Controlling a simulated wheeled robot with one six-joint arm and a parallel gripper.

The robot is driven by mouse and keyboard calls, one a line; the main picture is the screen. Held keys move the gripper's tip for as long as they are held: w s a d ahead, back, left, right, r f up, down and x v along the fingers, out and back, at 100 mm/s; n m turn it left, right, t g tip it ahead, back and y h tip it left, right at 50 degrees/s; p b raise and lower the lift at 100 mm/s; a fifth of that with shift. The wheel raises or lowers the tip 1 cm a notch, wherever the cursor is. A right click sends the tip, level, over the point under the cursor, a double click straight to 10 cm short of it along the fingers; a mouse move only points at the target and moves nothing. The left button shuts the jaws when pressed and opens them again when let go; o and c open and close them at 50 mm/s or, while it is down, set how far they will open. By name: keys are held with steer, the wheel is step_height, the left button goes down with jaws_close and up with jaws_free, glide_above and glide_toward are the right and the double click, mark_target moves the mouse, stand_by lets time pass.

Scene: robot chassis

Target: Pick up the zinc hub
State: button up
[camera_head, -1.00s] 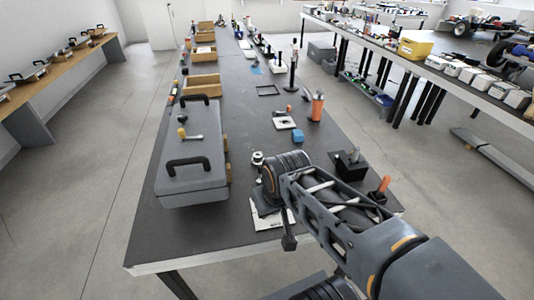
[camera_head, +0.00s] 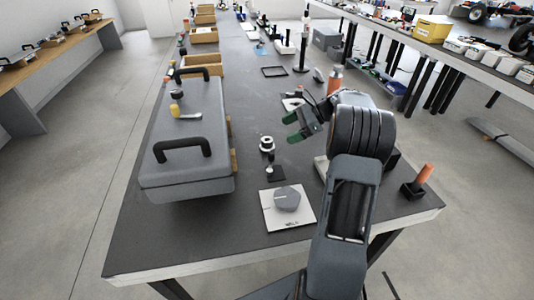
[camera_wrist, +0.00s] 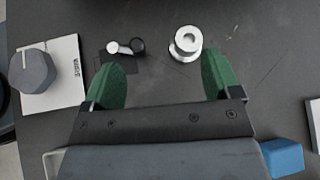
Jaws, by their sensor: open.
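A silver flanged round part with a central hole, which looks like the zinc hub (camera_head: 266,143), stands on the dark bench top. In the wrist view the hub (camera_wrist: 187,42) lies just beyond the green fingertips, nearer the right finger. My gripper (camera_head: 290,128) is open and empty, to the right of the hub and above the bench in the head view. In the wrist view its two green fingers (camera_wrist: 158,60) are spread wide with nothing between them. The hub is apart from both fingers.
A grey knob (camera_head: 287,199) sits on a white card. A grey case (camera_head: 185,150) stands on the left. A blue block (camera_wrist: 283,157) and orange-handled tool (camera_head: 425,174) are nearby.

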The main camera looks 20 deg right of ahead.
mark_target(270, 140)
steer(key=d+f+m, duration=0.1)
steer(key=w+d+f+t+y, duration=0.1)
steer(key=d, duration=0.1)
steer(key=d+f+m+b, duration=0.1)
steer(key=d, duration=0.1)
steer(key=shift+w+d+f+m+t, duration=0.1)
steer(key=shift+w+f+m+t, duration=0.1)
steer(key=shift+f+m+t, duration=0.1)
steer(key=shift+w+f+y, duration=0.2)
steer(key=shift+f+y, duration=0.05)
steer(key=shift+y, duration=0.05)
steer(key=b+x, duration=0.2)
steer(key=x, duration=1)
steer(key=shift+w+a, duration=0.25)
steer(key=shift+a, duration=0.1)
steer(key=c, duration=1)
steer(key=shift+c, duration=0.5)
steer(key=shift+r, duration=0.1)
